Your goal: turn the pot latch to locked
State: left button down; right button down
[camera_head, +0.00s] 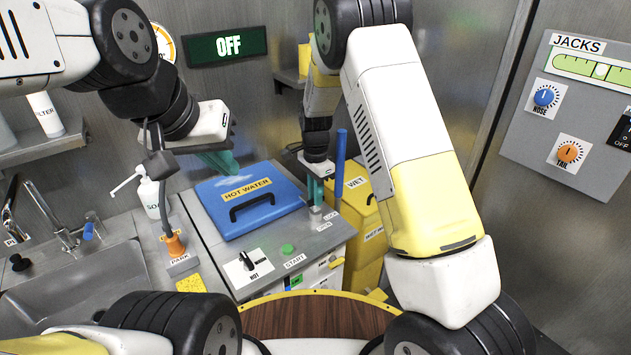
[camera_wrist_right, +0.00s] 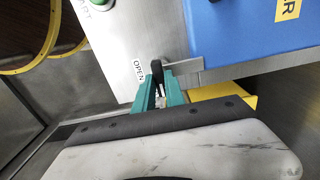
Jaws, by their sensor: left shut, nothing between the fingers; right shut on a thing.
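The pot is a grey counter unit with a blue lid (camera_head: 248,195) marked HOT WATER; the lid is down. Its latch (camera_wrist_right: 157,72) is a small dark handle at the lid's right front corner, by the OPEN label (camera_wrist_right: 139,71). In the head view, OPEN (camera_head: 325,226) and LOCK (camera_head: 330,215) labels sit just right of the latch. My right gripper (camera_head: 317,200) points down there, its teal fingers (camera_wrist_right: 159,92) shut on the latch handle. The fingers partly hide the latch, so its exact angle is unclear. My left gripper (camera_head: 222,168) is shut and empty above the lid's back left.
A green START button (camera_head: 288,249) and a black knob (camera_head: 246,261) are on the unit's front. A sink (camera_head: 75,290) is at left with a soap bottle (camera_head: 151,195). Yellow bins (camera_head: 362,215) and a blue upright rod (camera_head: 341,155) stand close by my right gripper.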

jog(key=c, duration=1.4)
grip_release()
jog(key=shift+r, duration=3.95)
